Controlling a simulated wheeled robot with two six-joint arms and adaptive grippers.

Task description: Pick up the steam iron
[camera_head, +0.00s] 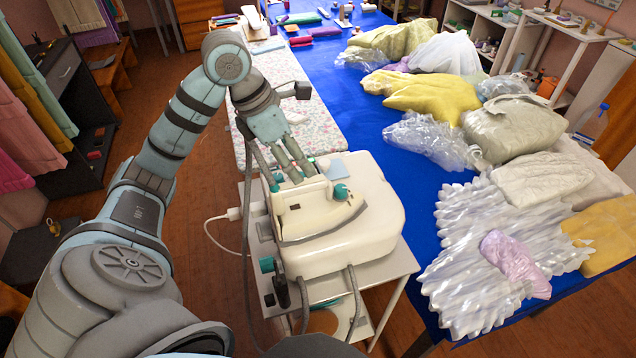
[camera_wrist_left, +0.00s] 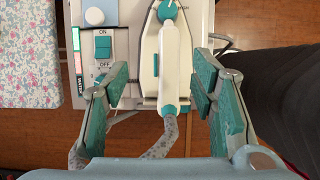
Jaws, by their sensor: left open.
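The white steam iron (camera_head: 318,206) with teal parts rests on top of its white steam station (camera_head: 376,205). In the left wrist view the iron (camera_wrist_left: 176,58) has its pale handle running between my fingers, with a grey hose at its near end. My left gripper (camera_head: 297,172) reaches down at the iron's far side. In the wrist view my left gripper (camera_wrist_left: 168,98) is open, one finger on each side of the handle, with gaps on both sides. The station's ON/OFF switch (camera_wrist_left: 103,48) is left of the iron. My right gripper is not in view.
The station stands on a small white cart (camera_head: 385,268). A floral ironing board (camera_head: 272,75) lies behind it. A blue table (camera_head: 425,215) on the right carries heaped garments (camera_head: 430,92) and clear plastic wrap (camera_head: 480,245). Grey hoses and a white cord hang by the cart.

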